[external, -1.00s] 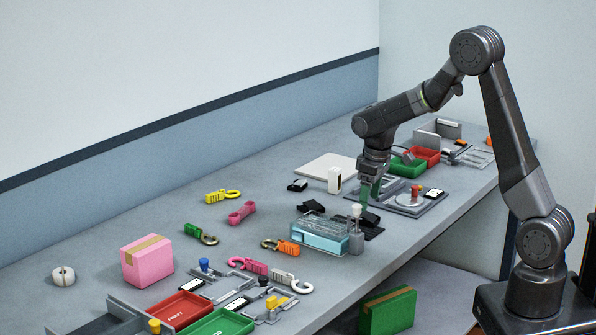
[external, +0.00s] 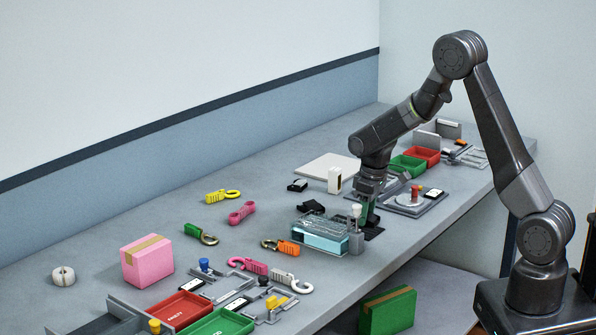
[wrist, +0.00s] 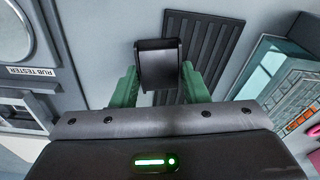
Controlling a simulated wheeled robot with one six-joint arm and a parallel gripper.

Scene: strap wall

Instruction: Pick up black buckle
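The black buckle (wrist: 158,62) lies between the green fingers of my gripper (wrist: 160,78) in the wrist view, over the edge of a dark ribbed mat (wrist: 201,45). The fingers stand apart, one on each side of it, with hardly any gap visible; contact is unclear. In the external view my gripper (external: 367,215) points straight down, low over the dark mat (external: 373,234), and hides most of the buckle there.
Another black item (external: 311,206) lies behind the box. A grey plate with a round fixture (external: 412,203) is to the right.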

